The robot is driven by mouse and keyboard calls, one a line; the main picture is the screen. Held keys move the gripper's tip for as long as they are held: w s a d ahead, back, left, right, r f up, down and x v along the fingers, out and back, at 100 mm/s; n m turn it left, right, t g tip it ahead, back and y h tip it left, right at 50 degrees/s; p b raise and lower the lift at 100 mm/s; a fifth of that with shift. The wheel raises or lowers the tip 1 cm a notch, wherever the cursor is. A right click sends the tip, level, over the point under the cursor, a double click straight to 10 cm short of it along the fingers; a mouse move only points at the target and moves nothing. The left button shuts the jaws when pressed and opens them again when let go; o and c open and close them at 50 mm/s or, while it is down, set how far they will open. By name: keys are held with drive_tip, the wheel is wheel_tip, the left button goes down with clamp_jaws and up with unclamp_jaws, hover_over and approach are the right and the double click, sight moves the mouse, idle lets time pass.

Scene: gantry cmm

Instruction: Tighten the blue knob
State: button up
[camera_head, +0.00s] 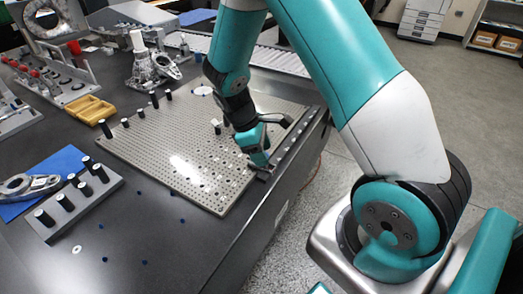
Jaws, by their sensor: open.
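I cannot make out a blue knob; it may be hidden behind my gripper or arm, or too small to tell. My gripper (280,146) is at the right edge of the perforated plate (150,151), close to the dark rail (299,141) along the table's right side. Its dark jaws are apart, and I see nothing held between them. The wrist covers part of the plate and rail, so contact with anything there cannot be told.
Small black posts stand around the plate. A grey block with black pegs (67,219) and a blue mat (48,170) lie at left. Yellow trays (89,109) and metal fixtures (143,66) stand farther back. The dark table front (190,262) is mostly clear.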

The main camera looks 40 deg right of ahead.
drive_tip(key=c, duration=0.9)
drive_tip(key=shift+c, duration=0.2)
drive_tip(key=shift+r+m+p, duration=0.1)
drive_tip(key=shift+m+p, duration=0.2)
drive_tip(key=shift+w+d+m+g+y+p, duration=0.1)
drive_tip(key=shift+m+g+y+p, duration=0.25)
drive_tip(key=shift+m+p, duration=0.45)
drive_tip(key=shift+w+d+m+g+y+p, duration=0.15)
drive_tip(key=shift+m+y+p, duration=0.35)
drive_tip(key=shift+m, duration=0.8)
drive_tip(key=shift+s+m+g+y+p, duration=0.1)
drive_tip(key=shift+m+y+p, duration=0.35)
drive_tip(key=shift+m, duration=0.85)
drive_tip(key=o, duration=0.9)
